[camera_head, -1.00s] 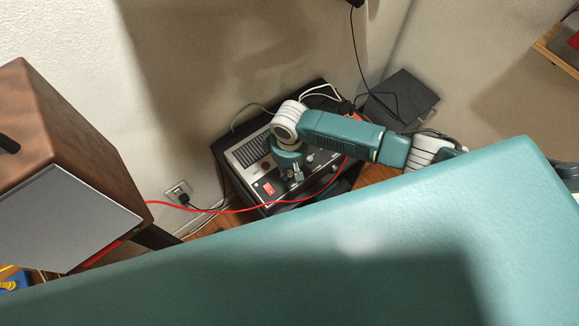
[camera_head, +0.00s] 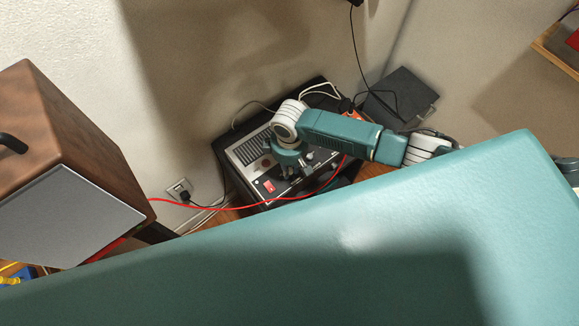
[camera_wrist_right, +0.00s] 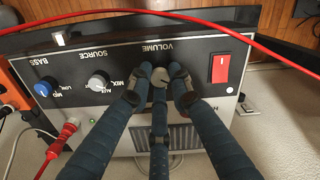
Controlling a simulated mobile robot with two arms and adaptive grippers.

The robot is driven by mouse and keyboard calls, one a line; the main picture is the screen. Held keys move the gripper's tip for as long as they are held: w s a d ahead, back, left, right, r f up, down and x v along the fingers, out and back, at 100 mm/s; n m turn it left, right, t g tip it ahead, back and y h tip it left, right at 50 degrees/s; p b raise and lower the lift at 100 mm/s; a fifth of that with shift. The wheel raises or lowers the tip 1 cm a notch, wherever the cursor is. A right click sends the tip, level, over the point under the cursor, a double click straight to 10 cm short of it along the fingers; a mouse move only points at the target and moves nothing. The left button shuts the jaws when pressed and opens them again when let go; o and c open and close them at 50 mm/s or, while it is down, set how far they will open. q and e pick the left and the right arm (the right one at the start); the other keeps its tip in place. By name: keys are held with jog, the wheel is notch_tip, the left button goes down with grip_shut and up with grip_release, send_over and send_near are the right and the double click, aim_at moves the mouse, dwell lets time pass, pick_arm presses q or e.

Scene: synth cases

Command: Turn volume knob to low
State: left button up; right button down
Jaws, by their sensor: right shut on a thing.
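An amplifier (camera_head: 245,153) with a dark front panel stands near the wall in the head view. In the right wrist view its panel (camera_wrist_right: 205,47) appears upside down. The grey volume knob (camera_wrist_right: 160,77) sits below the word VOLUME there. My right gripper (camera_head: 298,170) is at the amplifier's front. In the right wrist view the fingers of my right gripper (camera_wrist_right: 160,84) are closed around the volume knob, which they partly cover. The knob's pointer and low mark cannot be made out. My left gripper is not in view.
A red switch (camera_wrist_right: 221,68) is beside the volume knob; the source knob (camera_wrist_right: 98,81) and blue bass knob (camera_wrist_right: 42,88) are on its other side. A red cable (camera_head: 225,210) crosses before the amplifier. A wooden speaker (camera_head: 65,130) stands at left.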

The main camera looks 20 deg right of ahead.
aim_at(290, 170)
jog(key=c, duration=1.6)
grip_release()
jog(key=shift+r, duration=0.5)
notch_tip(290, 170, up, 11)
